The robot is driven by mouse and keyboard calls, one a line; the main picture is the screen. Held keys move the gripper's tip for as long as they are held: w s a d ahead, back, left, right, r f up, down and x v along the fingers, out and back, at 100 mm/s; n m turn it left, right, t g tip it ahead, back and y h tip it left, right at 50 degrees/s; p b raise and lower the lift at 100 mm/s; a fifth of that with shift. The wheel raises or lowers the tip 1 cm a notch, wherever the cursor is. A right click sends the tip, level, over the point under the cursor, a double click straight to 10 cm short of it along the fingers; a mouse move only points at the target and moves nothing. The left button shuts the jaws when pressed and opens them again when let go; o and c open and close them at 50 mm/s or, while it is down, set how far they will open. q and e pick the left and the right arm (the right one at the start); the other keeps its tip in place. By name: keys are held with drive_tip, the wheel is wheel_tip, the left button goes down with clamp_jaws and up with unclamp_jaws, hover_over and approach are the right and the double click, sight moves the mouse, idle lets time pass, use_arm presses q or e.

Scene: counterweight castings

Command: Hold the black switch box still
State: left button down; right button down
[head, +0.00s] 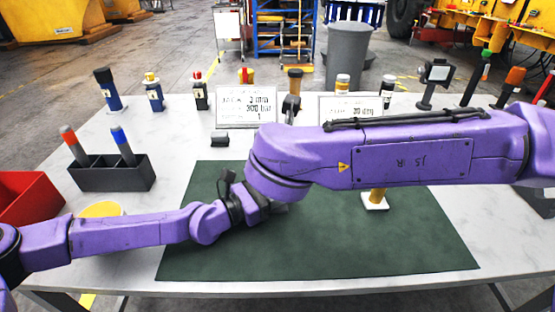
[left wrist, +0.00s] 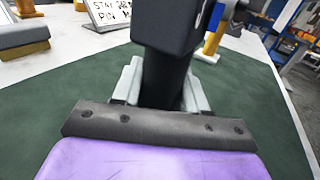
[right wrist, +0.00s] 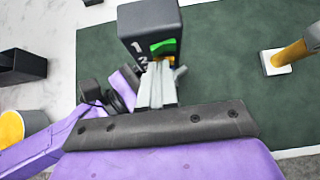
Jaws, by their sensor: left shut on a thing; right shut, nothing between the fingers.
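The black switch box shows in the right wrist view (right wrist: 150,25), marked 1 and 2, with a lit green rocker switch and an amber part below it. In the left wrist view the box (left wrist: 172,25) stands on a dark stem. My left gripper (left wrist: 163,82) is shut on this stem, one grey finger on each side. My right gripper (right wrist: 158,78) is shut and empty, its fingertips just in front of the box's switch face; I cannot tell if they touch. In the head view my right arm hides most of the box and both fingertips.
A green mat (head: 320,255) covers the table's middle. A yellow post on a white base (head: 375,201) stands on it at right. A dark holder (head: 112,178) and a red bin (head: 30,198) are at left. Sign cards (head: 246,107) and several upright tools line the back.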

use_arm(q)
drive_tip(key=shift+w+a+f, duration=0.1)
drive_tip(key=shift+w+f, duration=0.05)
drive_tip(key=shift+w, duration=0.1)
use_arm(e)
drive_tip(key=s+f+v, duration=0.1)
drive_tip(key=v, duration=1.1)
drive_tip(key=shift+s+a, duration=0.3)
drive_tip(key=shift+a, duration=0.1)
use_arm(q)
drive_tip(key=c, duration=0.5)
unclamp_jaws()
use_arm(e)
drive_tip(key=shift+w, duration=0.15)
